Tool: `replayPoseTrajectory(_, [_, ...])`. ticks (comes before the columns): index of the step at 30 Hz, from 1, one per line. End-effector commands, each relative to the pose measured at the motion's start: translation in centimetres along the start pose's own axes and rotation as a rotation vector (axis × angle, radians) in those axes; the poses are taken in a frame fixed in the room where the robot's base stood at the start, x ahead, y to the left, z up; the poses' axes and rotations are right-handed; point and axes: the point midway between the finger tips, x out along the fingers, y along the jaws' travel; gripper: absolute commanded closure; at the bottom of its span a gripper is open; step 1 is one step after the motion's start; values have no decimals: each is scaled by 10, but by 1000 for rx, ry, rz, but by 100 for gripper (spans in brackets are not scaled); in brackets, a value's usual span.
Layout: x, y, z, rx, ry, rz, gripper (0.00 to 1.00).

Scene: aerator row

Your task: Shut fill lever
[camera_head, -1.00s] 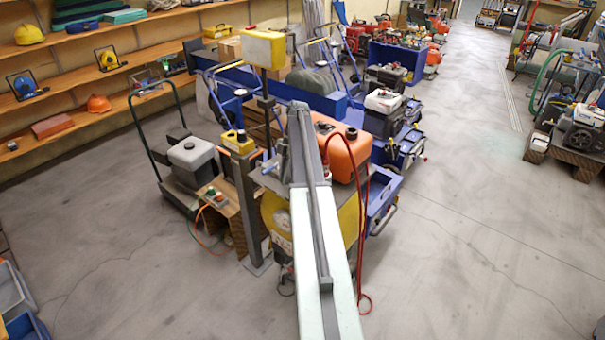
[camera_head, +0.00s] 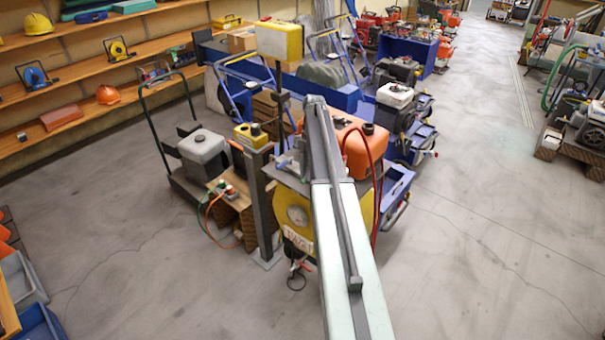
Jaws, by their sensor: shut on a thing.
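A machine with an orange tank (camera_head: 366,150) and a round yellow front (camera_head: 292,214) stands in the middle. My arm reaches up the picture over it and covers part of its top and front. The arm's far end lies left of the orange tank. My gripper's fingers are hidden behind the arm, so what they hold does not show. Grey fittings (camera_head: 291,162) show on the machine's top just left of the arm. A small red-handled part (camera_head: 300,266) hangs below the yellow front. I cannot tell which part is the fill lever.
A yellow box on a post (camera_head: 279,40) and a grey upright post (camera_head: 259,205) stand close left of the machine. A green-handled cart with a grey tank (camera_head: 203,155) is further left. Wall shelves (camera_head: 70,50) line the left. Open floor (camera_head: 470,240) lies to the right.

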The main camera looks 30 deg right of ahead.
Motion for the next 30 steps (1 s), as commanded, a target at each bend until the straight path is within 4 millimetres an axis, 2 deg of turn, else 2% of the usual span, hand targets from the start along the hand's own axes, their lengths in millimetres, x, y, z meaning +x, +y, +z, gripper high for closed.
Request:
replayPoseTrajectory(1, [1, -3, 1, 5, -2, -9, 100])
replayPoseTrajectory(2, [1, -3, 0, 4, -2, -10, 83])
replayPoseTrajectory(4, [2, -2, -1, 2, -2, -10, 64])
replayPoseTrajectory(13, [1, 3, -5, -6, -2, -10, 64])
replayPoseTrajectory(17, [-6, 4, -7, -8, -2, -10, 64])
replayPoseTrajectory(27, [-67, 2, -8, -6, -2, -11, 64])
replayPoseTrajectory(30, [-77, 2, -7, -6, -3, -11, 64])
